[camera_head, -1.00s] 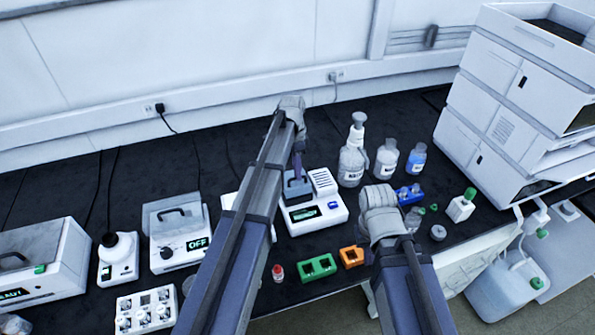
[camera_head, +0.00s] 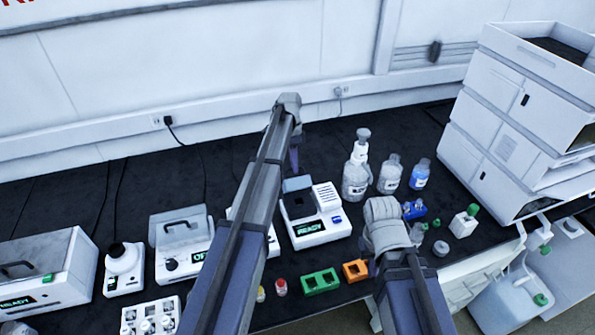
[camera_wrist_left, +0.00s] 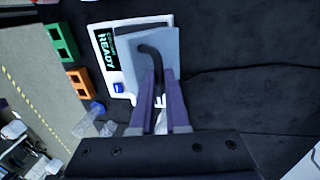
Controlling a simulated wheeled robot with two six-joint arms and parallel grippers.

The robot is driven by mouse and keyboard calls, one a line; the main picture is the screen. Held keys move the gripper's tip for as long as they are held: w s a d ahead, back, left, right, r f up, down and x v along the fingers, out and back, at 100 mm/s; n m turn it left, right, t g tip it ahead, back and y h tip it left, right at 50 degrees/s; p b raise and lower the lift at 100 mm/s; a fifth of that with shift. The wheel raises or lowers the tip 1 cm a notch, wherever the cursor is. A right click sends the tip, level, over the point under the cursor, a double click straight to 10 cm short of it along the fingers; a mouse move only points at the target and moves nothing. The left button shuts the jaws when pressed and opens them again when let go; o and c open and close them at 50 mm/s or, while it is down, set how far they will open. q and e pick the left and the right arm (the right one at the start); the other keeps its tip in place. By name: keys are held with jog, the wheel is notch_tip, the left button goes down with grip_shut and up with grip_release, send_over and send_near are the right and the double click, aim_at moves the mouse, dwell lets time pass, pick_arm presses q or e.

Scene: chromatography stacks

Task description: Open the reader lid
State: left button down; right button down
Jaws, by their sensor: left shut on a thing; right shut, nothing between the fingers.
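The reader (camera_head: 322,230) is a white box with a lit READY display and a blue button, right of my left arm. Its grey-blue lid (camera_head: 297,183) stands raised at the back, and a dark well shows in front of it. In the left wrist view the lid is a pale panel (camera_wrist_left: 165,45) with a dark curved handle (camera_wrist_left: 150,52). My left gripper (camera_head: 293,160) is behind the lid; its purple fingers (camera_wrist_left: 162,78) are shut on the handle. My right gripper (camera_head: 388,240) is over the front of the bench; its fingers are mostly hidden by its own wrist.
Green (camera_head: 320,281) and orange (camera_head: 355,270) racks sit in front of the reader. Several bottles (camera_head: 355,180) stand to its right, before a tall white instrument stack (camera_head: 520,120). A device reading OFF (camera_head: 180,240) is to the left. The black bench behind the reader is mostly clear.

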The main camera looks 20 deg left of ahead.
pick_arm(q)
jog(key=w+a+f+b, duration=0.3)
jog(key=w+a, duration=0.1)
jog(key=w, duration=0.2)
jog(key=shift+w+f, duration=0.15)
jog(key=shift+f, duration=0.1)
dwell(0.4)
jog(key=c, duration=0.9)
grip_release()
jog(key=shift+r, duration=0.15)
jog(key=r+p, duration=0.5)
jog(key=w+a+r+p, duration=0.1)
jog(key=r+p, duration=0.1)
jog(key=shift+w+r, duration=0.1)
jog(key=shift+r, duration=0.1)
